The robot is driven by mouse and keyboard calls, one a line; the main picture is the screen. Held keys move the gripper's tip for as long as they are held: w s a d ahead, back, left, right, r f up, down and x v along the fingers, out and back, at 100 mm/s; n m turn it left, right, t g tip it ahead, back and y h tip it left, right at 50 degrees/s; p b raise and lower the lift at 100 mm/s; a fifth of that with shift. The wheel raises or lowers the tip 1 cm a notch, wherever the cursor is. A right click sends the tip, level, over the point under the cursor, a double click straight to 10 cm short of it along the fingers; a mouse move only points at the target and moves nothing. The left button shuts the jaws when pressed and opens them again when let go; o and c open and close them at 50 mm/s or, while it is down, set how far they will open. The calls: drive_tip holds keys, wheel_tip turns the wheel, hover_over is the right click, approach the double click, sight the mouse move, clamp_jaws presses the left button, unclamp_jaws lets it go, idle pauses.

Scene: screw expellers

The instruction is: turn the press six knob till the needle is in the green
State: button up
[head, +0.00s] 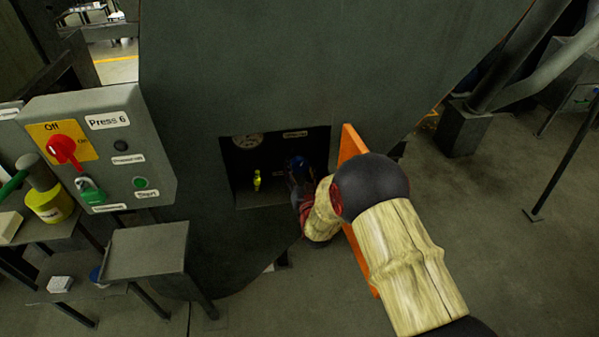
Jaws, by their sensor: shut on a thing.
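The press six control box (130,165), labelled "Press 6", stands at the left. To its right, a dark recess (275,192) opens in the press housing. A round pale gauge (248,141) sits at the recess's upper left, its top cut off by the edge. Its needle and green zone are too small to read. A blue knob (298,162) shows at the recess's right side. My gripper (299,180) reaches in from the right and is shut on the blue knob; its fingers are dark and partly hidden by my arm.
An orange door (348,143) stands open at the recess's right edge, close to my arm. A small yellow fitting (257,181) stands inside the recess.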

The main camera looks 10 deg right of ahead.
drive_tip(key=m+b, duration=0.3)
drive_tip(key=m, duration=0.1)
drive_tip(key=shift+a+m+b, duration=0.1)
drive_tip(key=shift+m+b, duration=0.3)
drive_tip(key=shift+r, duration=0.1)
idle(0.3)
drive_tip(key=o, duration=1.2)
drive_tip(key=s, duration=1.2)
drive_tip(key=shift+a, duration=0.2)
